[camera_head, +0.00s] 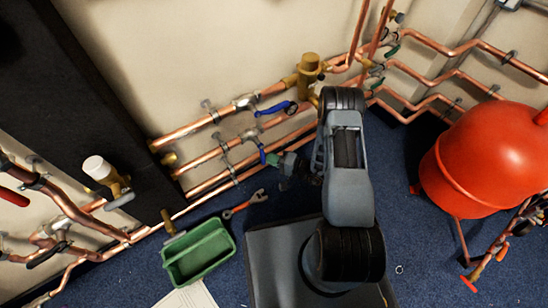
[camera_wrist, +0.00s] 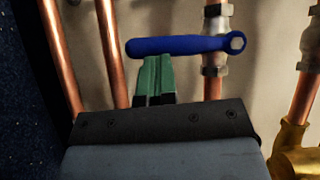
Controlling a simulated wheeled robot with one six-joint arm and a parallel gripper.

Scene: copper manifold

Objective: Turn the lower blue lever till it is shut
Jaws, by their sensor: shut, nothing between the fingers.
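The lower blue lever (camera_head: 262,153) is on a copper pipe beside my gripper (camera_head: 273,160) in the head view. In the wrist view the blue lever (camera_wrist: 180,45) lies across the pipe, about square to it, its ring end over the valve body at right. My gripper (camera_wrist: 157,66) is shut and empty, its green fingertips right at the lever's lower edge, near the left, free end. I cannot tell whether they touch it. The upper blue lever (camera_head: 277,108) lies roughly along its pipe.
Copper pipes (camera_head: 200,157) run along the wall. A brass valve (camera_head: 309,70) stands above my arm. A red tank (camera_head: 487,155) is at right. A green bin (camera_head: 201,252) and a wrench (camera_head: 246,203) lie on the blue floor. A dark panel (camera_head: 85,100) is at left.

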